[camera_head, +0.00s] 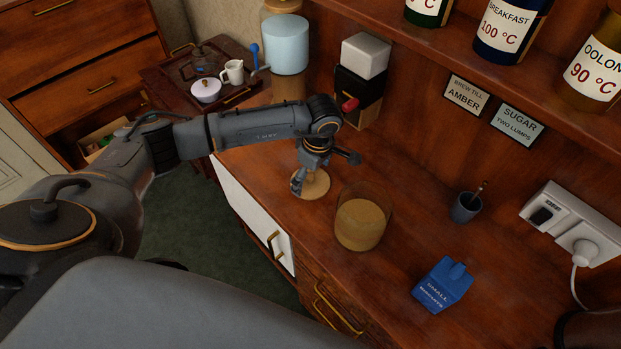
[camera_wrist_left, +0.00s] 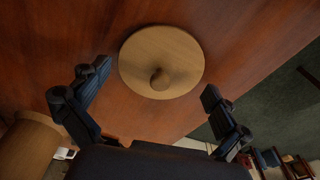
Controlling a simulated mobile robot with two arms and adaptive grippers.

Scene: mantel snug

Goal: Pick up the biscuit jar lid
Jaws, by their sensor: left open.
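The biscuit jar lid (camera_head: 314,186) is a flat round pale wooden disc with a small knob. It lies knob up on the wooden counter, left of the glass jar (camera_head: 361,224) with tan contents. My left gripper (camera_head: 324,172) is over the lid and partly hides it. In the left wrist view the lid (camera_wrist_left: 160,48) lies beyond the fingertips of the open gripper (camera_wrist_left: 155,82), its knob roughly between them. Nothing is held. My right gripper is not in view.
A blue carton (camera_head: 442,284) and a small dark cup (camera_head: 466,208) stand to the right. A black and white box (camera_head: 363,75) is behind the gripper. A shelf with labelled jars overhangs the back. The counter between jar and carton is clear.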

